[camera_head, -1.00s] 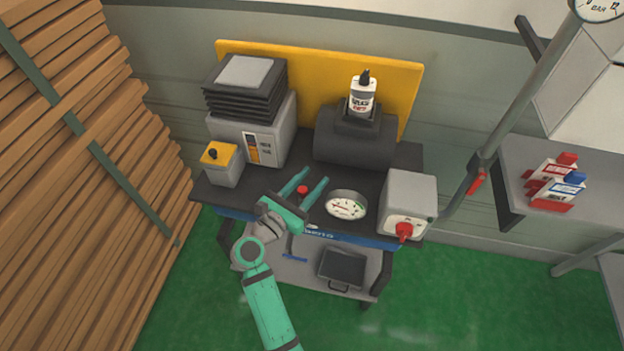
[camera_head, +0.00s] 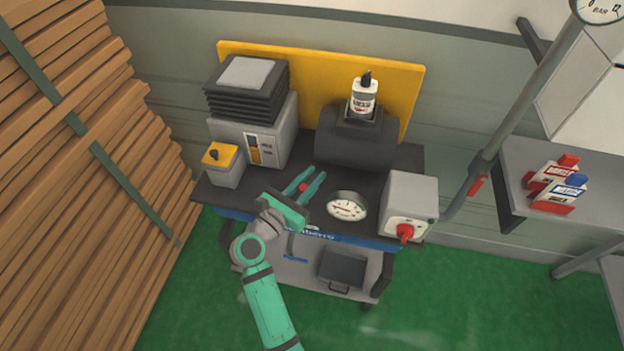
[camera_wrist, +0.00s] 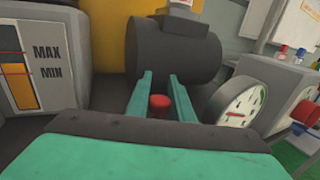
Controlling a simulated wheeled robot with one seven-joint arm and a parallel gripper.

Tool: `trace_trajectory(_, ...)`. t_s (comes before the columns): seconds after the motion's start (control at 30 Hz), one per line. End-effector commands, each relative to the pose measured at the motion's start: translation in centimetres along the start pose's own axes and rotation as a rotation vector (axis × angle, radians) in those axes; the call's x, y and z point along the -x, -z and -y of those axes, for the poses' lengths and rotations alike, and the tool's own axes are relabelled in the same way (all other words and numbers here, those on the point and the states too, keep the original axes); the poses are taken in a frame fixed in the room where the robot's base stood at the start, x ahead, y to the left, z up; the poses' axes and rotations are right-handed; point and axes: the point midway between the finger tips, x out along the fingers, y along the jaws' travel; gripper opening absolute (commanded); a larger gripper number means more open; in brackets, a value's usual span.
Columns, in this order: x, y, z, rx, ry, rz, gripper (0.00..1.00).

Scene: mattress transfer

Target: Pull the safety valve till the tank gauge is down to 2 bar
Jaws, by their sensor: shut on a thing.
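The safety valve's red knob (camera_head: 303,187) stands on the dark bench top, left of the round tank gauge (camera_head: 346,206). My gripper (camera_head: 308,182) reaches over the bench from the front and is shut on the red knob. In the wrist view the knob (camera_wrist: 159,103) sits between the two green fingers (camera_wrist: 162,82); the valve below it is hidden by my gripper. The gauge (camera_wrist: 238,112) has a white face and a red needle pointing left; its numbers are too small to read.
Behind the knob lies a dark cylindrical tank (camera_head: 355,142) with a white bottle (camera_head: 363,97) on top. A grey box with a red switch (camera_head: 405,232) stands right of the gauge. Left are a grey unit (camera_head: 252,140) and a yellow-topped box (camera_head: 221,168).

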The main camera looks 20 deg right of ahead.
Motion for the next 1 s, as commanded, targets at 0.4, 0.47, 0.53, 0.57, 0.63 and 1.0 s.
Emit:
trace_trajectory(0.4, -0.1, -0.1, 0.1, -0.001, 0.001, 0.002, 0.40)
trace_trajectory(0.47, 0.0, -0.1, 0.0, -0.001, 0.001, 0.002, 0.40)
trace_trajectory(0.53, 0.4, -0.1, 0.0, -0.001, -0.001, 0.001, 0.40)
trace_trajectory(0.57, 0.7, 0.0, 0.0, -0.001, -0.001, 0.001, 0.40)
trace_trajectory(0.63, 1.6, 0.0, 0.0, -0.001, -0.002, 0.000, 0.40)
trace_trajectory(1.0, 8.2, 0.0, 0.1, -0.001, 0.000, 0.001, 0.40)
